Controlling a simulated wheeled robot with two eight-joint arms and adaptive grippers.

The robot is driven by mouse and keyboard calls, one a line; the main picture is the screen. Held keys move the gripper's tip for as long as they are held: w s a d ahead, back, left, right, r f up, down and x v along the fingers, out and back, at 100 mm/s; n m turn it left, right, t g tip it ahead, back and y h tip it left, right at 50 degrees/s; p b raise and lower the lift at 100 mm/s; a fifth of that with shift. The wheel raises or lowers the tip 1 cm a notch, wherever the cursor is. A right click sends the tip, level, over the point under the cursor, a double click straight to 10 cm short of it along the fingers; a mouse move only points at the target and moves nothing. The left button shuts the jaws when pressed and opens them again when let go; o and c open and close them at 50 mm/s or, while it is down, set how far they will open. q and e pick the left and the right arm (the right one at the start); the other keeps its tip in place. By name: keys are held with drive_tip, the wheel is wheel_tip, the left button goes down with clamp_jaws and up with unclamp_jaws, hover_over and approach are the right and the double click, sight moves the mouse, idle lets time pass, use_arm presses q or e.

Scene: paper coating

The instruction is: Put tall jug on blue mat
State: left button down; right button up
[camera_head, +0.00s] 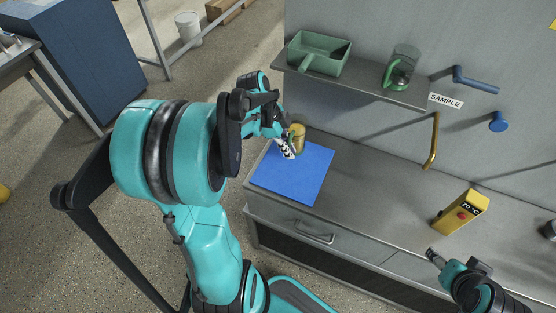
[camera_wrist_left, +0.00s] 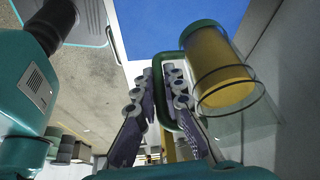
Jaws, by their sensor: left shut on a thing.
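The tall jug (camera_head: 299,133) is clear, with yellow contents and a green handle. It is at the back edge of the blue mat (camera_head: 308,180) in the head view. My left gripper (camera_head: 287,149) is shut on the handle. In the left wrist view, the green handle (camera_wrist_left: 158,88) is between the fingers, and the jug (camera_wrist_left: 222,72) is beside them with the mat (camera_wrist_left: 175,22) beyond. I cannot tell whether the jug's base touches anything. My right gripper (camera_head: 436,256) is at the lower right, away from the jug; its finger opening is unclear.
A shelf (camera_head: 360,86) above the counter holds a green scoop-like container (camera_head: 318,53) and a clear jug with a green handle (camera_head: 402,66). A yellow 70 °C box (camera_head: 461,212) stands on the counter to the right. The counter (camera_head: 375,195) between mat and box is clear.

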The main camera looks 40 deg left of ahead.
use_arm(q)
wheel_tip(320, 180, down, 10)
drive_tip(key=b, duration=0.4)
drive_tip(key=shift+w, duration=0.1)
drive_tip(key=shift+r, duration=0.1)
drive_tip(key=shift+f, duration=0.2)
drive_tip(key=c, duration=1.6)
unclamp_jaws()
drive_tip(key=shift+r, duration=0.1)
drive_tip(key=shift+r, duration=0.1)
